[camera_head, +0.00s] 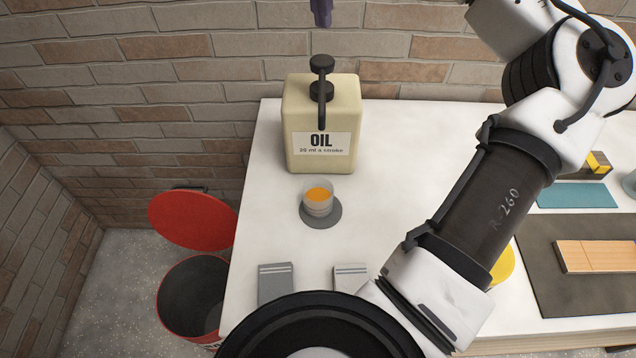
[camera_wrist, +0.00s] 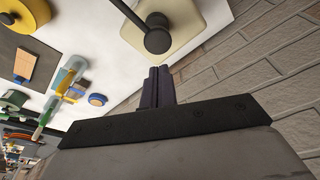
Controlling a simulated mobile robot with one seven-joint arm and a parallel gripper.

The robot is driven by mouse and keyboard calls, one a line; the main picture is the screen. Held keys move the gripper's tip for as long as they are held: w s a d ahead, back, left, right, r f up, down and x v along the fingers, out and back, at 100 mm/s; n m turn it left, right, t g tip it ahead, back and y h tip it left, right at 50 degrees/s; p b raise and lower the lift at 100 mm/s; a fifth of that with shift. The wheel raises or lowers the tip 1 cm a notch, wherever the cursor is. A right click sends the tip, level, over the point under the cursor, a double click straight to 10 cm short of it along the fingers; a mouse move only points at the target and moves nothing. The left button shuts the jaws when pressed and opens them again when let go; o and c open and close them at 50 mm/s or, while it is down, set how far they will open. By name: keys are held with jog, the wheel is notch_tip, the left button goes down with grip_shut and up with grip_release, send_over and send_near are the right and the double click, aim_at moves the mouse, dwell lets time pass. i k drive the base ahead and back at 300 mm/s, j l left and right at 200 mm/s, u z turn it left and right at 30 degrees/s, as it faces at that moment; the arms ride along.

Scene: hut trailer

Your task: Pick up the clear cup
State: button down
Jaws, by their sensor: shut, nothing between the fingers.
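The clear cup (camera_head: 318,209) holds an orange liquid and stands upright on a round dark grey disc (camera_head: 333,217) on the white table. It is just in front of the cream oil container. The tip of my gripper (camera_head: 321,14) shows as a dark purple piece at the top edge of the head view, above and behind the oil container and well away from the cup. In the wrist view my gripper's fingers (camera_wrist: 158,73) are together and empty, close to the oil container's black pump in the picture. I cannot make out the cup in the wrist view.
The oil container (camera_head: 303,155) stands near the back brick wall; it also shows in the wrist view (camera_wrist: 185,30). Two grey pieces (camera_head: 277,283) lie at the front. A red bin (camera_head: 192,300) stands on the floor at left. A dark mat (camera_head: 545,293) lies at right.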

aim_at(317, 192)
jog(key=k, duration=1)
